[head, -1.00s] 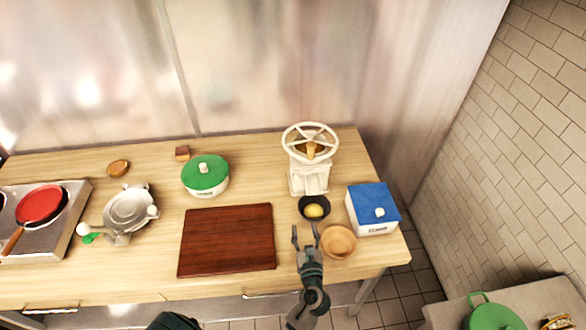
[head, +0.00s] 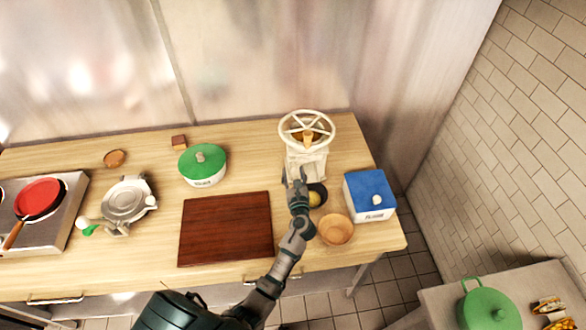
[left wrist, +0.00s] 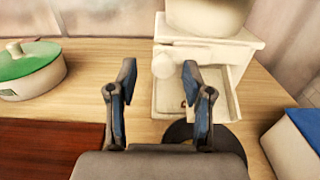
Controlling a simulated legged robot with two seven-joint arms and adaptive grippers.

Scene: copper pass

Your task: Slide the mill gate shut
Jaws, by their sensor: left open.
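The cream mill (head: 306,165) stands at the right of the counter, with a spoked handwheel on top. In the left wrist view its lower front (left wrist: 205,45) shows a round cream knob (left wrist: 164,65) and an opening beside and below it. The knob seems to belong to the gate, but the gate's edges are unclear. My left gripper (head: 297,180) is open, just in front of the mill's lower front. In the left wrist view the open fingers (left wrist: 158,78) stand either side of the knob, with no clear contact. My right gripper is out of view.
A dark bowl (head: 318,194) with something yellow sits at the mill's foot, close by my gripper. A wooden bowl (head: 336,230) and a blue-lidded box (head: 370,196) stand to the right. A cutting board (head: 226,230) and a green-lidded pot (head: 203,164) lie left.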

